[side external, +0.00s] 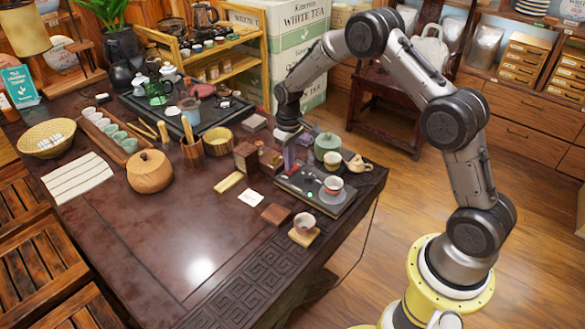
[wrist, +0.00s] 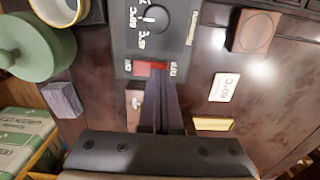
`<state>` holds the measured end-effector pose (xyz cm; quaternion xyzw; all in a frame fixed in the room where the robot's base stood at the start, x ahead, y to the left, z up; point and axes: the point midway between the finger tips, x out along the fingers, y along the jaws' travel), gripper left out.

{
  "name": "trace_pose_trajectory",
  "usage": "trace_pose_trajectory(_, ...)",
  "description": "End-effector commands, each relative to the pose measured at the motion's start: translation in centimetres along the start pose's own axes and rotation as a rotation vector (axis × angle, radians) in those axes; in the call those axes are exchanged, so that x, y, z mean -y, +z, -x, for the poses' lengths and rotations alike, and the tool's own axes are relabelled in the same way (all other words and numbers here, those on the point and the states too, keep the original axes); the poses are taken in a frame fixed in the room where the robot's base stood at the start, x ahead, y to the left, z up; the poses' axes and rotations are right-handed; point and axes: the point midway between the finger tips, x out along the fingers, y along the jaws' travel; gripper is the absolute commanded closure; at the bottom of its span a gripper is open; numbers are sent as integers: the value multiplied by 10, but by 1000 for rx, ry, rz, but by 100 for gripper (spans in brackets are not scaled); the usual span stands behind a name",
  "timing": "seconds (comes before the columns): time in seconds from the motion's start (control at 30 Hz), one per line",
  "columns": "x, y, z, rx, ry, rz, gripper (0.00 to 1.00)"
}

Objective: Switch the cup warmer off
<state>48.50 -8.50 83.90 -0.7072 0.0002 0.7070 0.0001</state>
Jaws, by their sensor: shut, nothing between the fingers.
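Below the dial is a red rocker switch (wrist: 148,67) between ON and OFF labels. My gripper (side external: 289,168) is shut and empty, fingers pointing down at the switch end. In the wrist view the fingertips (wrist: 160,82) appear right beside the switch; I cannot tell whether they touch it.
A green lidded pot (side external: 327,142) and a small teapot (side external: 358,163) stand behind the warmer. A wooden block (side external: 276,214), a white card (side external: 250,197) and a yellow bar (side external: 229,182) lie to its left. The table's front middle is clear.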

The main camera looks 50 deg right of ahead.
Motion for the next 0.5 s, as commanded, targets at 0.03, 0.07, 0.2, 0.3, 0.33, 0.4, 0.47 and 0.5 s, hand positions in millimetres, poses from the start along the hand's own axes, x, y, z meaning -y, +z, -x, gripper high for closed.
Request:
trace_pose_trajectory(0.03, 0, 0, -1, 0, 0, 0, 100)
trace_pose_trajectory(0.07, 0, 0, -1, 0, 0, 0, 100)
trace_pose_trajectory(0.2, 0, 0, -3, 1, 0, 0, 100)
trace_pose_trajectory(0.3, 0, 0, -5, 1, 0, 0, 100)
trace_pose_trajectory(0.33, 0, 0, -5, 1, 0, 0, 100)
trace_pose_trajectory(0.4, 0, 0, -6, 1, 0, 0, 100)
trace_pose_trajectory(0.47, 0, 0, -7, 1, 0, 0, 100)
trace_pose_trajectory(0.5, 0, 0, -8, 1, 0, 0, 100)
